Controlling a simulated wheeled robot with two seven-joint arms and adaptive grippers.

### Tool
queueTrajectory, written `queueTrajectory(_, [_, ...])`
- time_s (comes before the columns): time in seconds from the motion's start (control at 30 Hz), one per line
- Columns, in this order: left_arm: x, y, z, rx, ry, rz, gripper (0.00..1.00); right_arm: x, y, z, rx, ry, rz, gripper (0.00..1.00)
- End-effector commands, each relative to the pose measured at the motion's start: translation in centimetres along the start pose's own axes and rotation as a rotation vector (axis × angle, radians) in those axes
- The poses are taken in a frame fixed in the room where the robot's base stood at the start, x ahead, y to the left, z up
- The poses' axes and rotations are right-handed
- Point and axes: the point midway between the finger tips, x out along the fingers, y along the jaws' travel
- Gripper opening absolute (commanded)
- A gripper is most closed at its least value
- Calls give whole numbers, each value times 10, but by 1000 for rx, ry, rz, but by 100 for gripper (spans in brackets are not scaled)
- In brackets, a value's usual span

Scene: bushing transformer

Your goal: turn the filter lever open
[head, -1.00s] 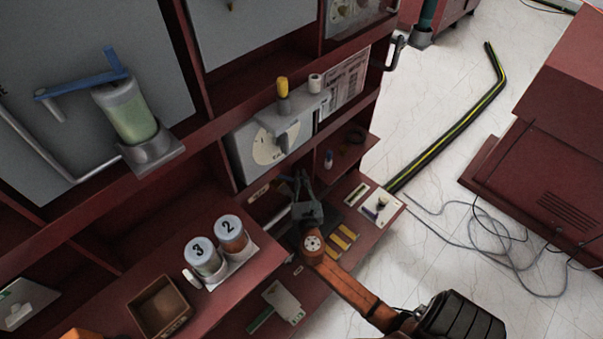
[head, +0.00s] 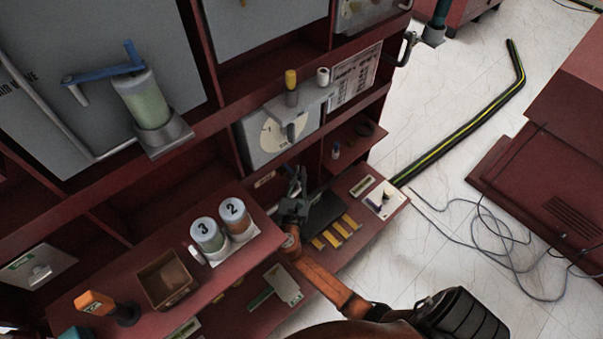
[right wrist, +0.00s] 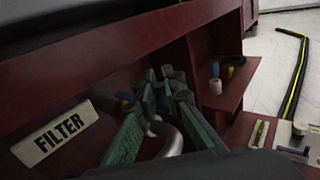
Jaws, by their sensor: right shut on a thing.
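The white FILTER label (right wrist: 55,135) is on the red cabinet edge at the left of the right wrist view. A silver curved bar, which looks like the filter lever (right wrist: 168,138), shows beside it, between the green fingers of my right gripper (right wrist: 163,82). My right gripper is shut on this lever; the fingers and the dark gripper body hide much of it. In the head view my right gripper (head: 296,178) reaches in at the cabinet's lower opening, below the grey dial box, and the lever there is hidden. My left gripper is not in view.
The grey dial box (head: 268,140) stands just above my right gripper. Jars 3 (head: 208,235) and 2 (head: 235,215) and an open brown box (head: 165,280) sit on the shelf to the left. Yellow pieces (head: 335,232) lie to the right.

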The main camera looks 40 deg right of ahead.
Motion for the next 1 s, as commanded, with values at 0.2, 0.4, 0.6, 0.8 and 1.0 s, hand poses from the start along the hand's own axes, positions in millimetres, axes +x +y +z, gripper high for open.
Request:
queueTrajectory(0.2, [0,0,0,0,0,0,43,-2,0,-3,-2,5,2,0])
queueTrajectory(0.4, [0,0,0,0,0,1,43,-1,1,-2,-1,4,2,18])
queueTrajectory(0.6, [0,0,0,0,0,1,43,-1,1,-2,-1,3,2,26])
queueTrajectory(0.8, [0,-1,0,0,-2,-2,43,-2,1,-1,0,2,2,26])
queueTrajectory(1.0, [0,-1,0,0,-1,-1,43,-23,0,-2,0,5,3,26])
